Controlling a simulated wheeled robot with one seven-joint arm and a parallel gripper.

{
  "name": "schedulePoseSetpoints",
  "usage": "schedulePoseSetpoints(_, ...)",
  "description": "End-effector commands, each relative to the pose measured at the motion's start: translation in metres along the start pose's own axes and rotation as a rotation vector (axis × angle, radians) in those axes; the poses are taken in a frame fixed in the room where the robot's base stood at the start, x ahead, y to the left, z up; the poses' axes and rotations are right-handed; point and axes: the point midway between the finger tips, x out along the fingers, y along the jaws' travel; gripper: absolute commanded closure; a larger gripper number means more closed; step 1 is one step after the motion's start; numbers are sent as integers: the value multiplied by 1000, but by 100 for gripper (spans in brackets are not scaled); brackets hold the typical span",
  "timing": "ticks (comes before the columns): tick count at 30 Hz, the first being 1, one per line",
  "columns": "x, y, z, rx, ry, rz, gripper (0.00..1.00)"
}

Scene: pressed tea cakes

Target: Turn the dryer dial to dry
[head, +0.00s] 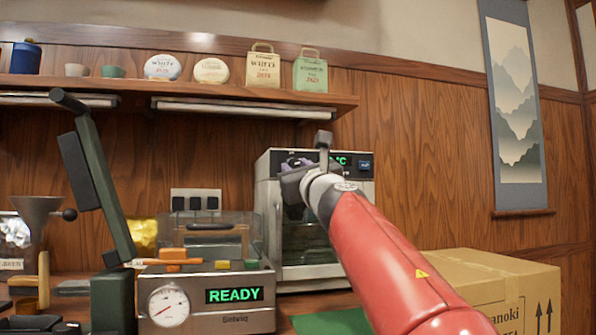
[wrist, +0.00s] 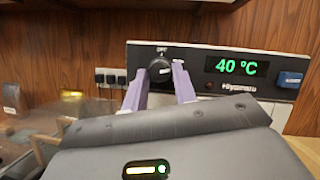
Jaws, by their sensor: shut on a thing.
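The dryer (head: 266,205) is a steel cabinet with a dark window, standing at the back of the counter. In the wrist view its black front panel (wrist: 197,66) carries a round black dial (wrist: 159,70) with a white mark. A green display (wrist: 236,66) on the panel reads 40 °C. My gripper (wrist: 160,76) is shut on the dial, with one purple finger on each side of it. In the head view my gripper (head: 298,164) and arm hide the dial and part of the display.
A sealing machine (head: 206,294) showing READY stands front left of the dryer, near a dark lever press (head: 105,190). A cardboard box (head: 500,285) stands at the right. A shelf (head: 180,86) with tea cakes and bags runs above. A blue button (wrist: 290,79) is on the panel's right.

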Motion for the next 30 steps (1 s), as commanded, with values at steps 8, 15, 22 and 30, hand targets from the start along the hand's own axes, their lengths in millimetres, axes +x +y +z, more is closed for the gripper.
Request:
schedulePoseSetpoints(8,0,5,1,242,-1,-97,95)
schedulePoseSetpoints(15,1,6,2,443,0,-181,95)
schedulePoseSetpoints(22,1,7,3,596,0,-245,95)
schedulePoseSetpoints(30,1,8,4,704,-1,-290,95)
